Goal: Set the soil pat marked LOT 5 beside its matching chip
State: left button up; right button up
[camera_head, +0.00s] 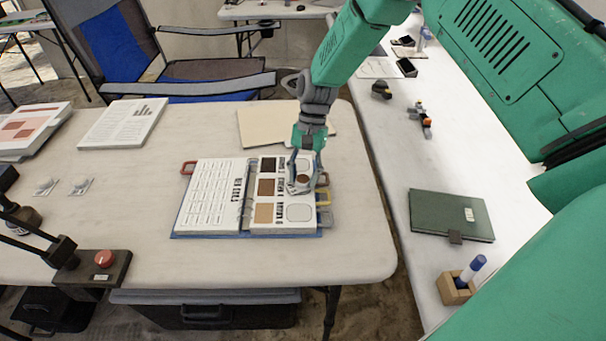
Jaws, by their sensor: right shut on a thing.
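An open ring binder (246,195) lies on the white table. Its right page has a column of colour chips: a dark brown chip (268,165), a mid-brown chip (266,187) and a tan chip (264,213). Pale outlined spaces stand beside the chips; the lowest space (299,213) shows empty. My right gripper (303,184) points down over the page's right column, beside the mid-brown chip. It is shut on a small brown soil pat (303,178), mostly hidden by the fingers. I cannot read its lot mark or tell whether it touches the page.
A beige folder (262,128) lies behind the binder. Printed sheets (124,123) lie at the back left. A box with a red button (104,259) is at the front left. On the right-hand table are a green book (450,214) and a pen holder (455,289).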

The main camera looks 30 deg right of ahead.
jog(key=shift+a+f, duration=0.15)
jog(key=shift+f, duration=0.1)
jog(key=o, duration=1.1)
